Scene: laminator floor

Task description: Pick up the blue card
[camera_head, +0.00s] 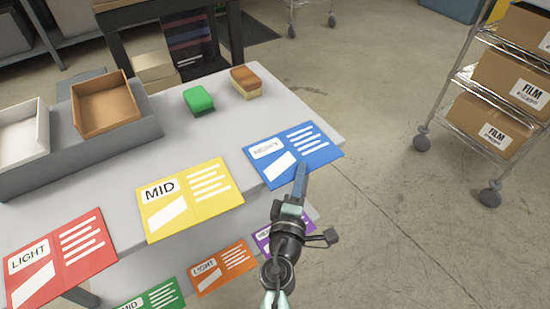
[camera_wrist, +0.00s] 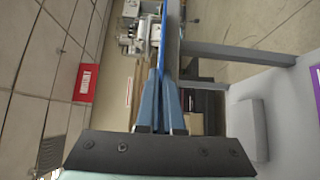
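The blue card (camera_head: 308,150), labelled HEAVY, lies at the right front of the grey table, with its front edge out past the table edge. My gripper (camera_head: 301,172) is at the card's front edge, its fingers pointing away from me. In the wrist view the blue card (camera_wrist: 162,40) shows edge-on as a thin strip running in between the fingertips of my gripper (camera_wrist: 160,85). The fingers are close together and appear shut on the card's edge. The exact contact is hard to see.
A yellow MID card (camera_head: 190,200) and a red LIGHT card (camera_head: 60,258) lie along the table's (camera_head: 225,135) front edge. Orange (camera_head: 222,267), green and purple cards sit lower down. A green sponge (camera_head: 198,99) and a brown block (camera_head: 245,82) stand behind. A wire cart (camera_head: 462,75) stands right.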

